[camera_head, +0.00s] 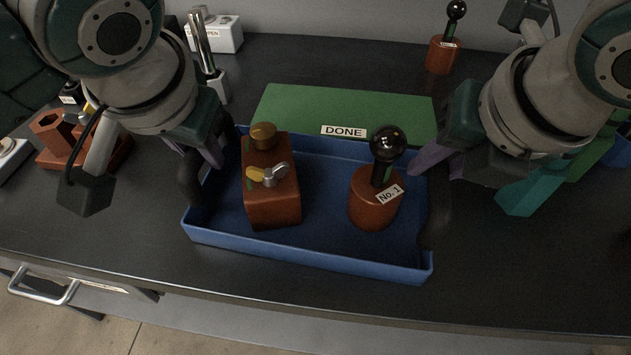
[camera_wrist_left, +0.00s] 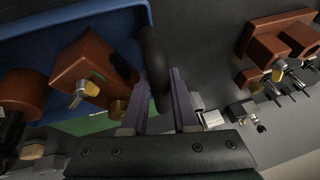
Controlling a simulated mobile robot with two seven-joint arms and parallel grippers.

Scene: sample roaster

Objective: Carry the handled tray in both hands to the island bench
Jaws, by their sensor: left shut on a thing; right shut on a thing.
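The blue handled tray (camera_head: 300,260) is over the dark counter in the head view, and its blue wall shows in the left wrist view (camera_wrist_left: 60,22). I cannot tell if it rests or hangs slightly above. It holds a brown block with a knob and small metal lever (camera_head: 272,205) and a round brown piece with a black ball top labelled No. 1 (camera_head: 372,205). My left gripper (camera_head: 205,155) is shut on the left black handle (camera_wrist_left: 154,62). My right gripper (camera_head: 430,160) is shut at the right black handle (camera_head: 437,215); its fingertips are partly hidden.
A green mat labelled DONE (camera_head: 350,105) lies just behind the tray. A brown holder (camera_head: 60,140) is at left, a metal-tool cup (camera_head: 215,85) behind it, and a black-knobbed brown piece (camera_head: 442,52) at the back. The counter's front edge is close in front of the tray.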

